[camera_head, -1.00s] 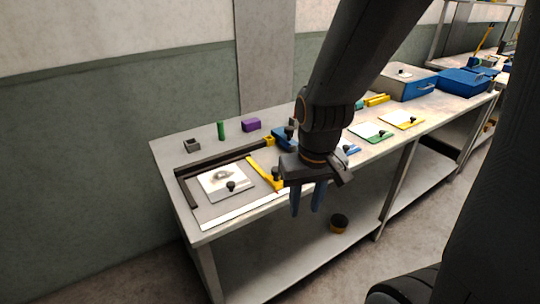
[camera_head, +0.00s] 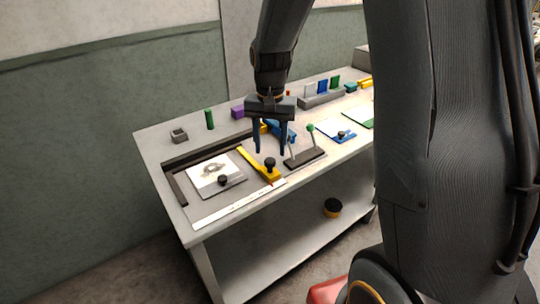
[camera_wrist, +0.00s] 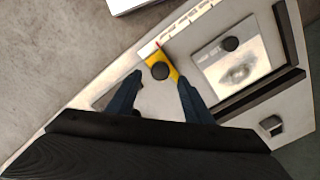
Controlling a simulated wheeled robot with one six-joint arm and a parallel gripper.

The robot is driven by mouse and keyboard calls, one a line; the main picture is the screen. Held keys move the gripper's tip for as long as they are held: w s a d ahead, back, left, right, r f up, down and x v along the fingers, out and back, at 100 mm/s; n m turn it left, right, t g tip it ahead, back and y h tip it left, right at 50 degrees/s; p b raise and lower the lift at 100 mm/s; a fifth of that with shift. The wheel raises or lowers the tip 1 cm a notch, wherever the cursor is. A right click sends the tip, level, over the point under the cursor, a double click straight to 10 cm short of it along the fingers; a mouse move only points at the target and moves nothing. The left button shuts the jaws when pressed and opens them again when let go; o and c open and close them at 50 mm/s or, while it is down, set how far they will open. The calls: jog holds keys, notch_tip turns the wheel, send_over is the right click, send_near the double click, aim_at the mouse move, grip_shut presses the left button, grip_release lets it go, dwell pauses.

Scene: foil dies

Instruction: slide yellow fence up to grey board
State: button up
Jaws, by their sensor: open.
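The yellow fence (camera_head: 259,165) is a bar with a black knob, lying right of the grey board (camera_head: 225,190) with a clear gap between them. The board carries a white sheet with a dark picture and its own black knob. My gripper (camera_head: 270,153) is open and empty, pointing down above the fence's knob end. In the wrist view the yellow fence (camera_wrist: 173,73) and its black knob lie just beyond and between my open fingertips (camera_wrist: 158,82). The grey board (camera_wrist: 259,73) shows there to the right.
A dark L-shaped rail (camera_head: 175,186) borders the board at the left and back. A white ruler strip (camera_head: 237,204) runs along the front. A dark block with a green-topped lever (camera_head: 305,158) stands close right of the fence. A green cylinder (camera_head: 209,119) and grey square holder (camera_head: 179,135) stand behind.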

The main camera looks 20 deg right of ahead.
aim_at(270, 160)
jog(key=shift+a+f+p, duration=0.1)
jog(key=shift+f+p, duration=0.3)
jog(key=shift+f, duration=1.85)
